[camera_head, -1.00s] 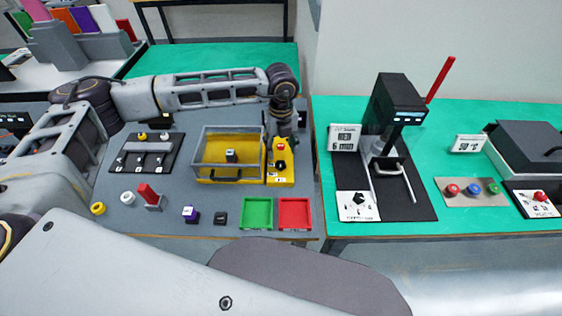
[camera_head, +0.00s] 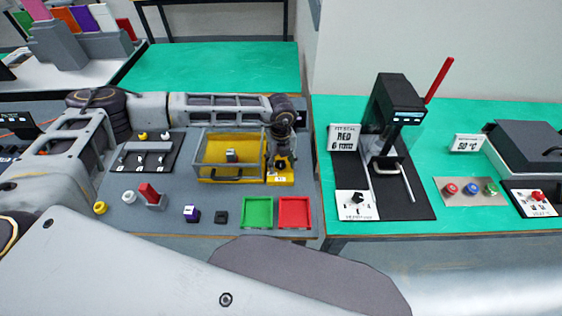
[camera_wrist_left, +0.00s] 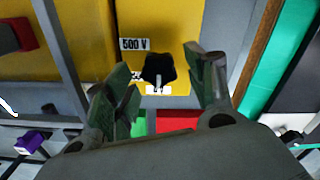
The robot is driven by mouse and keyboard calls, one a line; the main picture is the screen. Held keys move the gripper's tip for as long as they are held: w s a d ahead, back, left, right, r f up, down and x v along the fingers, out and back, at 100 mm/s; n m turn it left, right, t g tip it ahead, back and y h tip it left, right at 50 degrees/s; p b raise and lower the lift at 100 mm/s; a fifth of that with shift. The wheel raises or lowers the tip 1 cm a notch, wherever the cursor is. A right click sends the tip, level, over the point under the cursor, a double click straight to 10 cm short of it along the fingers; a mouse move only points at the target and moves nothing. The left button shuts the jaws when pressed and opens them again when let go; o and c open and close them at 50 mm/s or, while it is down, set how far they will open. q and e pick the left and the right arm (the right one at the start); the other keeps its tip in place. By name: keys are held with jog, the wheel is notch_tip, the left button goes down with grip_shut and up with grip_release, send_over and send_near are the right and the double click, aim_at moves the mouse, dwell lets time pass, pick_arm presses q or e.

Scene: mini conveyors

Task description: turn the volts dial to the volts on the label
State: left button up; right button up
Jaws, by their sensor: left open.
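The volts dial (camera_wrist_left: 158,70) is a black knob on the yellow panel (camera_wrist_left: 178,22). Its white pointer mark points toward the bottom of the left wrist view, at a small white scale label (camera_wrist_left: 158,90). The label (camera_wrist_left: 134,44) reads 500 V and sits above and left of the dial. My left gripper (camera_wrist_left: 159,66) is open, with one finger on each side of the dial and gaps to it. In the head view my left gripper (camera_head: 281,150) is over the panel (camera_head: 281,178) and hides most of it. My right gripper is not in view.
A yellow-floored tray with clear walls (camera_head: 204,170) stands just left of the panel. A green tray (camera_head: 258,212) and a red tray (camera_head: 294,212) lie in front. Another green table with a black machine (camera_head: 396,100) is right.

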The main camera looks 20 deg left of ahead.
pick_arm(q)
jog(key=shift+c, duration=0.2)
jog(key=c, duration=1)
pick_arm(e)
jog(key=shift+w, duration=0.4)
